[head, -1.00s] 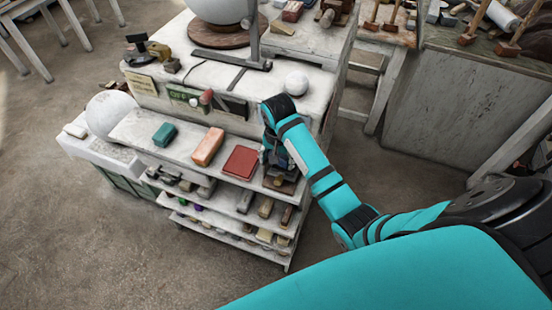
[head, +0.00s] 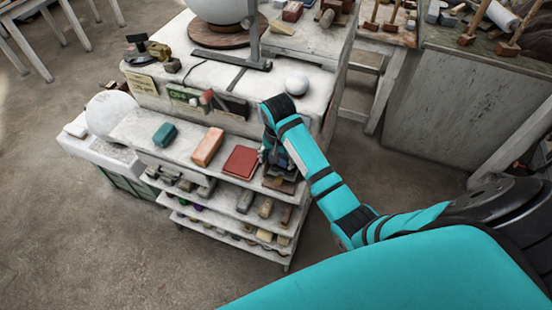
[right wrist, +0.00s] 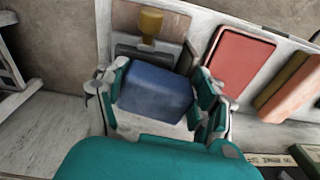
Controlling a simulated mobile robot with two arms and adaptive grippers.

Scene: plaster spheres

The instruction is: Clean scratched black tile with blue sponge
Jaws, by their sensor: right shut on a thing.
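In the right wrist view my right gripper (right wrist: 157,92) is shut on the blue sponge (right wrist: 154,92), with a finger on each side. The sponge is held over the shelf top beside a dark grey tile (right wrist: 128,50), which is partly hidden behind it. Whether sponge and tile touch, and any scratches, I cannot tell. In the head view my right gripper (head: 272,156) is at the right end of the shelf's top board, and my arm hides much of the spot. My left gripper is not in view.
A red block (head: 241,162), an orange brick (head: 207,147) and a teal block (head: 164,134) lie left of the gripper on the board. A yellow-brown knob-like piece (right wrist: 151,22) stands past the tile. A white ball (head: 296,84) sits on the surface above.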

